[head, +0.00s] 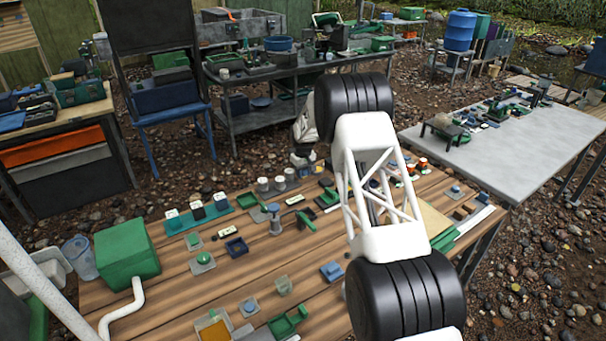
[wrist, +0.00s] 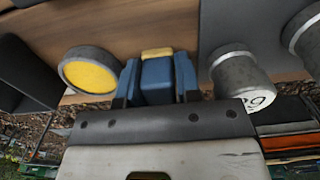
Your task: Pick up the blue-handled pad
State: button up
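A blue block (wrist: 157,82) with a yellow strip (wrist: 157,52) at its far end is in the middle of the wrist view; it looks like the blue-handled pad. My gripper (wrist: 158,92) is around it, one finger on each side. Blue pieces stand along both sides of the block, and I cannot tell whether they are finger pads or part of the handle. Whether the fingers press on it is unclear. In the head view my gripper (head: 303,160) is low over the back of the wooden table, partly hidden by my arm. I cannot make out the pad there.
A yellow-faced round piece (wrist: 92,72) is close left of the fingers, and a metal cylinder (wrist: 240,78) close right. The wooden table (head: 200,290) holds several small items, a green box (head: 127,252) and metal cylinders (head: 263,185). A grey table (head: 520,140) stands at right.

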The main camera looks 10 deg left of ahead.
jog(key=shift+c, duration=1)
jog(key=shift+r, duration=0.1)
jog(key=shift+r, duration=1.45)
jog(key=shift+s+r, duration=0.15)
jog(key=shift+r, duration=0.1)
jog(key=s+d, duration=0.2)
jog(key=s, duration=0.3)
jog(key=s+d+r, duration=0.1)
jog(key=s+d, duration=0.1)
jog(key=s, duration=0.2)
jog(key=s+d, duration=0.2)
jog(key=s, duration=0.3)
jog(key=shift+s+r, duration=0.2)
jog(key=shift+s, duration=0.1)
jog(key=o, duration=0.3)
jog(key=shift+c, duration=0.9)
